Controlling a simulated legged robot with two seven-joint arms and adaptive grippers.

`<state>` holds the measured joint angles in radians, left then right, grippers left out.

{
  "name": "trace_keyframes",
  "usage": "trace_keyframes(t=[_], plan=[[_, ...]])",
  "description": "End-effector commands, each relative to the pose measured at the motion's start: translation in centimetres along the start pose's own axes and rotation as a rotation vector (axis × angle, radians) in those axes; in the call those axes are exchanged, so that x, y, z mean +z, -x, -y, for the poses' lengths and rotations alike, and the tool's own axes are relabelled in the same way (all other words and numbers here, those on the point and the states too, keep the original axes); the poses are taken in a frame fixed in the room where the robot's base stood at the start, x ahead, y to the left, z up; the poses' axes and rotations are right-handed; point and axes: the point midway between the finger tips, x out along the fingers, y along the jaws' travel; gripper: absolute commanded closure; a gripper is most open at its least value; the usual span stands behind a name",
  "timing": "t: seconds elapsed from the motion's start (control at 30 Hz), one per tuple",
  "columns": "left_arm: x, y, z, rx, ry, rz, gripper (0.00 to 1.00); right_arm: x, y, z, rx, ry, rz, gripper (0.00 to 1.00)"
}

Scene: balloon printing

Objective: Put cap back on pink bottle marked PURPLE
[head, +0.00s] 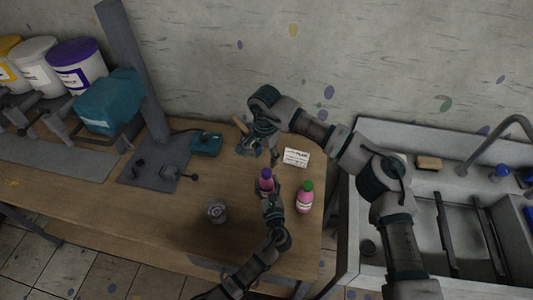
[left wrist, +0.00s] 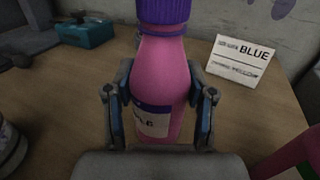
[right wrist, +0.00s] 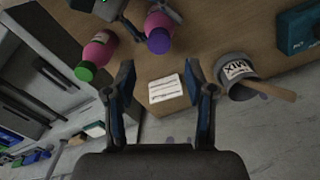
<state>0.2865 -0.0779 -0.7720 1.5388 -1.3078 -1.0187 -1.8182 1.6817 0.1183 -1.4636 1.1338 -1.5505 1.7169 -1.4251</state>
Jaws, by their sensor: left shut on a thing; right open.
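The pink bottle with a purple cap (head: 266,173) stands upright on the table; in the left wrist view its label, partly hidden, ends in "LE". The purple cap (left wrist: 163,10) sits on top of the bottle (left wrist: 160,75); its top is cut off there. My left gripper (head: 268,192) is shut around the bottle's body, one finger on each side. My right gripper (head: 265,152) is open and empty, behind the bottle in the head view. In the right wrist view the purple cap (right wrist: 159,40) lies beyond the open fingers (right wrist: 163,85), apart from them.
Another pink bottle with a green cap (head: 305,198) stands to the right. A white card (head: 296,157) is behind it. A MIX can (right wrist: 240,72) with a wooden stick is near my right gripper. A grey cup (head: 217,211) stands left, a teal box (head: 206,144) behind. A sink (head: 440,225) is right.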

Motion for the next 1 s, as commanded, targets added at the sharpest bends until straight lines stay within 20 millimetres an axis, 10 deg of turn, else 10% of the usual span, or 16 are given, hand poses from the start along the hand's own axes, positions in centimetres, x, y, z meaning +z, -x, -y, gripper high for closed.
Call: trace_keyframes(t=[0.33,1.0], plan=[[0.1,0.0,0.0,0.0,0.0,0.001,1.0,-0.3,0.4,-0.1,-0.001,0.471,0.001,0.46],[0.1,0.0,0.0,0.0,0.0,0.001,1.0,-0.2,-2.5,-0.2,0.0,0.5,0.004,0.46]])
